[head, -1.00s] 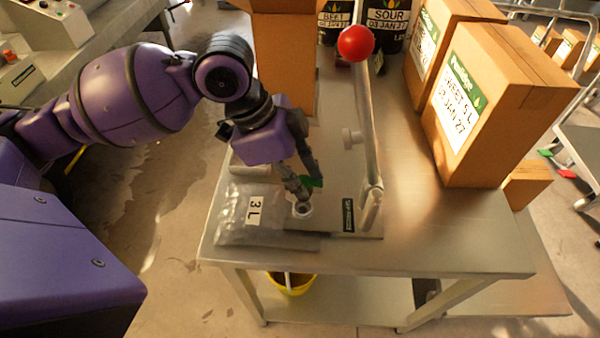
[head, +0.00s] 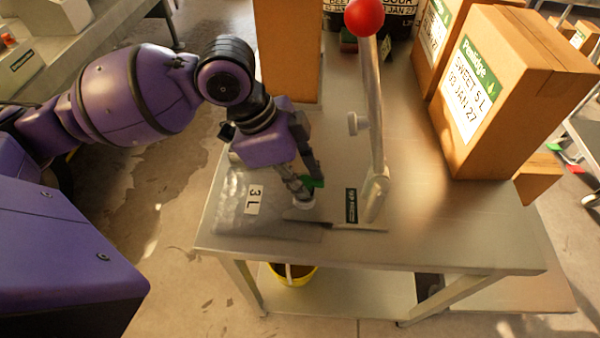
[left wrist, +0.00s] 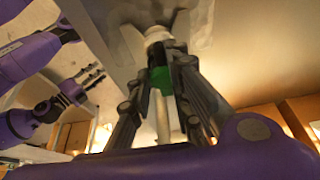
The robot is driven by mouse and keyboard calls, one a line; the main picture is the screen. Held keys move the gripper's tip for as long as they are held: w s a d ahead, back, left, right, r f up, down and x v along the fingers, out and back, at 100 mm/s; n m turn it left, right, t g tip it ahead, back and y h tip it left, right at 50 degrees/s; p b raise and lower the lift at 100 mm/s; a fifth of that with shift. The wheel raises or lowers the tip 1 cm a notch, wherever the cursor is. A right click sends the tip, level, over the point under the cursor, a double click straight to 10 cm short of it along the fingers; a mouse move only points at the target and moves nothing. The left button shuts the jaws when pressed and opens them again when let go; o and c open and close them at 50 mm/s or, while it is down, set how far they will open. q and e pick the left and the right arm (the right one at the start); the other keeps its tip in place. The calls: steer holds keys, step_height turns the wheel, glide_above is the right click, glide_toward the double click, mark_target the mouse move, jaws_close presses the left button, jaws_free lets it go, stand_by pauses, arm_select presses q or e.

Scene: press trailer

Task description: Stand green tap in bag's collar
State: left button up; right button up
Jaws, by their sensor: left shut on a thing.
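The silver bag (head: 232,212) with a "3 L" label lies flat on the metal table's near left part. Its pale collar (head: 303,204) is at the bag's right side, partly covered by my gripper. My left gripper (head: 306,187) is shut on the green tap (head: 315,182), directly above the collar. In the left wrist view the green tap (left wrist: 186,72) sits between the fingers, with a white round part (left wrist: 157,35) just beyond. Whether the tap is seated in the collar is hidden. My right gripper (left wrist: 84,82) appears at the left wrist view's left, fingers apart and empty.
A lever with a red ball (head: 364,17) rises just right of my left gripper. A tall carton (head: 287,60) stands behind it. Labelled cartons (head: 500,95) stand at the right. The table's front right (head: 440,225) is clear. A yellow bucket (head: 293,275) is below.

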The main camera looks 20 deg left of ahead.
arm_select(q)
steer(key=shift+f, duration=0.15)
arm_select(e)
steer(key=shift+s+d+f, duration=0.1)
steer(key=shift+s+f, duration=0.05)
steer(key=shift+s, duration=0.25)
steer(key=shift+s, duration=0.1)
arm_select(q)
steer(key=shift+f, duration=0.15)
steer(key=o, duration=0.9)
arm_select(e)
steer(key=shift+w+r, duration=0.2)
steer(key=shift+w, duration=0.4)
